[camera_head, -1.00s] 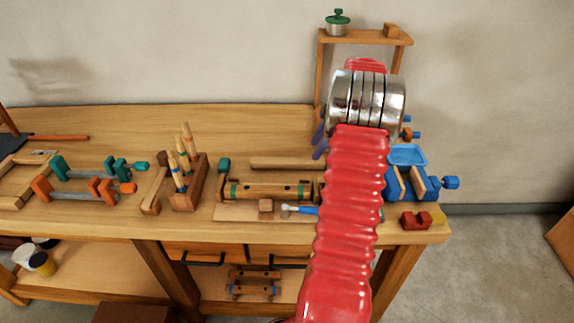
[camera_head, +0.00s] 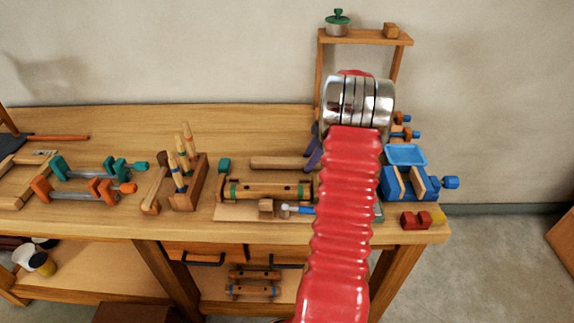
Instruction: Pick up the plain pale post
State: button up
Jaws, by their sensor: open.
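A plain pale wooden rod (camera_head: 280,163) lies lengthwise near the back of the bench and may be the post. Its right end meets the purple parts beside my arm. The blue vise (camera_head: 395,188) also has pale upright pieces (camera_head: 419,181), so I cannot tell for sure which is the post. My red ribbed arm with chrome rings reaches over the bench. Purple finger-like parts, which seem to be my gripper (camera_head: 313,148), show left of the arm. They are apart, and the rest is hidden behind the arm. Nothing is seen held.
A banded wooden log (camera_head: 265,190) and a blue-handled hammer (camera_head: 294,209) lie in front of the rod. A tool block (camera_head: 190,185) stands left, with orange and green clamps (camera_head: 85,190) beyond. A raised shelf (camera_head: 365,37) stands behind. A red block (camera_head: 416,220) is at the right.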

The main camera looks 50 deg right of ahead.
jog(key=shift+c, duration=0.5)
grip_shut()
dwell(0.5)
notch_tip(320, 180, up, 18)
dwell(0.7)
dwell(0.4)
